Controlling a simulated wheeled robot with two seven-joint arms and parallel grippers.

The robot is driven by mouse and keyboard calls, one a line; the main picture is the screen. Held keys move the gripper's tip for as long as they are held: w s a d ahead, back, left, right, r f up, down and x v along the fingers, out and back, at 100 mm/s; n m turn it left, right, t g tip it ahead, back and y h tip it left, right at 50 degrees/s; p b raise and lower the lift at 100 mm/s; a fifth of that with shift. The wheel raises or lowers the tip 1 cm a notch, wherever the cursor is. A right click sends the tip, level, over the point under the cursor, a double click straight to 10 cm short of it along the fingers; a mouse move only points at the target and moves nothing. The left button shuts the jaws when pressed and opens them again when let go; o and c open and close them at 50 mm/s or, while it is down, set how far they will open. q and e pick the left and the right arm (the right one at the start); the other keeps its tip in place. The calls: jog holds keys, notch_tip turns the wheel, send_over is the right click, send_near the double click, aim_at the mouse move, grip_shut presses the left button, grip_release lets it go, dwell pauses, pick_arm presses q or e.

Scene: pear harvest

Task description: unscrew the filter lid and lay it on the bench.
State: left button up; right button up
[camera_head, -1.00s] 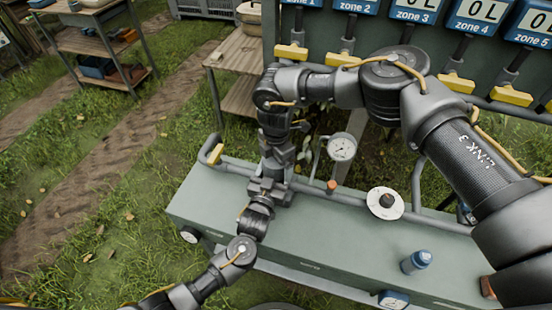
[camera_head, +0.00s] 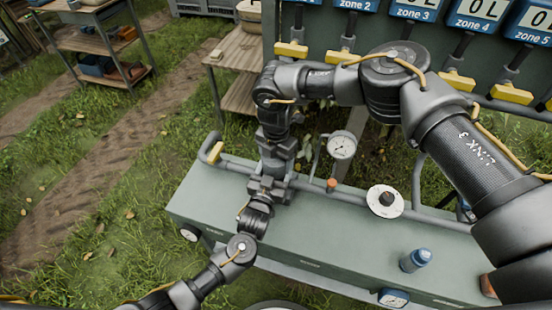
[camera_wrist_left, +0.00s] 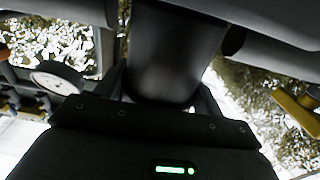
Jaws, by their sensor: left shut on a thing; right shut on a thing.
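My right gripper (camera_head: 268,188) points down at the left part of the green bench (camera_head: 330,225), its jaws shut. The filter and its lid are hidden in the head view behind my grippers and wrists. My left wrist comes in from the bottom left, and the left gripper (camera_head: 262,200) meets the right one there, largely covered. In the left wrist view, a dark, smooth cylinder (camera_wrist_left: 168,55), likely the filter, stands straight in front of the left palm. The fingertips are hidden behind the palm edge.
A pressure gauge (camera_head: 342,146), an orange cap (camera_head: 332,185), a white disc with a black knob (camera_head: 385,201) and a blue bottle (camera_head: 416,261) are on or beside the bench. Yellow valve handles (camera_head: 456,82) line the panel behind.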

dwell(0.9)
jog(key=o, duration=1.1)
jog(key=shift+c, duration=0.2)
